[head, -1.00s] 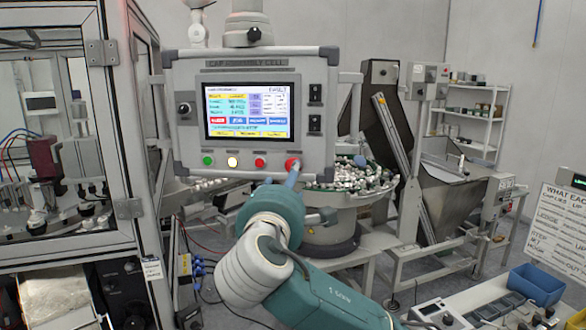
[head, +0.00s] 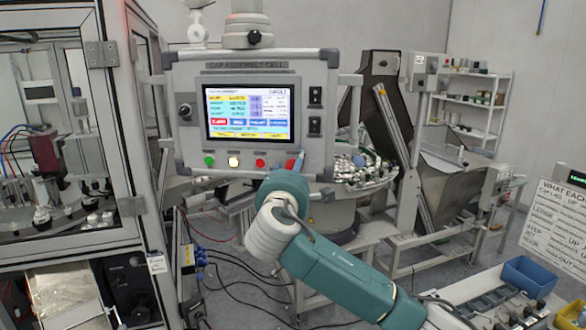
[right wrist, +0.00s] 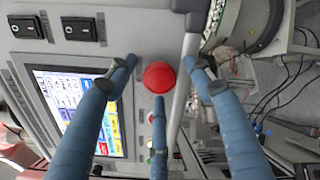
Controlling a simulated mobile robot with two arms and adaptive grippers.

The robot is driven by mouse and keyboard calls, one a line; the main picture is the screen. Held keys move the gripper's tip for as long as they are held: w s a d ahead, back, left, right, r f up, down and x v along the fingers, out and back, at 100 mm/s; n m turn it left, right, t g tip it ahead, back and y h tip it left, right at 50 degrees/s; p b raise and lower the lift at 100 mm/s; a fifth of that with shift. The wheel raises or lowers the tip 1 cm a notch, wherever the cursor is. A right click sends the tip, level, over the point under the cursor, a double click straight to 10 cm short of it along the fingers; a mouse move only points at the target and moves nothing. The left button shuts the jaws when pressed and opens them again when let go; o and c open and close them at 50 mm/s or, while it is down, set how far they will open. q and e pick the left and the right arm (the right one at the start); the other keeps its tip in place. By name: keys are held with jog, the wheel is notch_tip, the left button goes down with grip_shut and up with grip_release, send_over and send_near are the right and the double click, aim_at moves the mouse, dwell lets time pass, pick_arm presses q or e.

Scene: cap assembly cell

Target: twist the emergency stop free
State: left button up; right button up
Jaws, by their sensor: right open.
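The emergency stop is a round red button at the lower right of the grey control panel (head: 324,150). In the right wrist view the red button (right wrist: 159,76) shows whole, between my fingers. In the head view my right gripper (head: 297,164) covers most of it. The right gripper is open, with blue fingers spread around the button: one left, one right and one below in the wrist view. I see gaps between the side fingers and the red cap; contact with the lower finger is unclear. My left gripper is not in view.
The panel's lit screen (head: 247,112) reads FAULT. Green, white and red buttons (head: 260,163) sit in a row left of the emergency stop. A pale rail (right wrist: 186,85) runs along the panel edge close to the right finger. A bowl of caps (head: 365,172) stands behind.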

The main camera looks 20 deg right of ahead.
jog(key=c, duration=1.2)
jog(key=m+b, duration=0.6)
jog(key=m, duration=0.1)
jog(key=shift+s+m, duration=0.1)
jog(key=shift+m, duration=0.3)
jog(key=shift+r, duration=0.15)
